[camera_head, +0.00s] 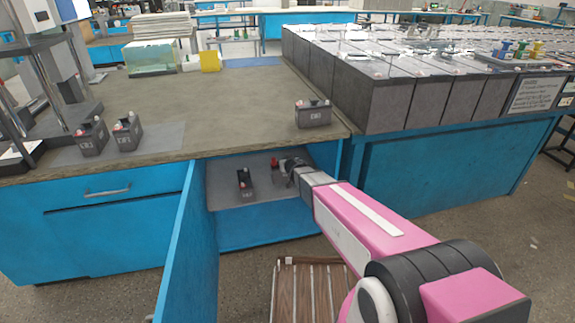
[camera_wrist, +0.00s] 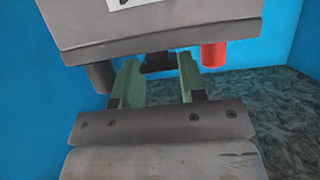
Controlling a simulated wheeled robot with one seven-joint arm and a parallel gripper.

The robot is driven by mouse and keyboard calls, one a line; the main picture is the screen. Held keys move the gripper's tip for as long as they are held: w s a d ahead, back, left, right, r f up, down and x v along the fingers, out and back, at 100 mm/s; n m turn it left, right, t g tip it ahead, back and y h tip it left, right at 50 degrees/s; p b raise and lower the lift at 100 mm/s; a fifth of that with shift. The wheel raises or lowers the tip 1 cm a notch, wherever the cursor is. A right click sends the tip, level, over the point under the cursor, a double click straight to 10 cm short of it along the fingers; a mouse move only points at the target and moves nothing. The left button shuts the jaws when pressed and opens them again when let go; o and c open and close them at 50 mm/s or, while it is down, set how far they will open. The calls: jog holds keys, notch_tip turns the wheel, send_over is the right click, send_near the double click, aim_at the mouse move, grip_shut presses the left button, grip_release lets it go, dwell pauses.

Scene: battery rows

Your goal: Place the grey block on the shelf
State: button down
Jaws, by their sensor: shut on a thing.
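My gripper (camera_head: 287,170) reaches into the open blue cabinet. It is shut on a grey block with a red terminal and a black terminal. In the wrist view the block (camera_wrist: 160,28) is close in front of the green fingers (camera_wrist: 159,72), which close on a dark part between the two terminals. In the head view my gripper mostly hides the block, and its red terminal (camera_head: 275,161) shows. The block is over the grey shelf (camera_head: 222,200); I cannot tell whether it touches it. Another dark block (camera_head: 245,182) stands on the shelf to the left.
An open blue door (camera_head: 178,245) stands left of the cabinet opening. Similar blocks stand on the worktop (camera_head: 200,100) above: one at right (camera_head: 313,114) and two at left (camera_head: 127,133). Large grey batteries (camera_head: 375,100) fill the right bench. A slatted wooden thing (camera_head: 305,290) is below.

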jog(key=shift+w+r, duration=0.1)
jog(key=shift+w, duration=0.15)
jog(key=shift+f, duration=1.85)
jog(key=c, duration=0.7)
grip_release()
jog(key=shift+f, duration=0.1)
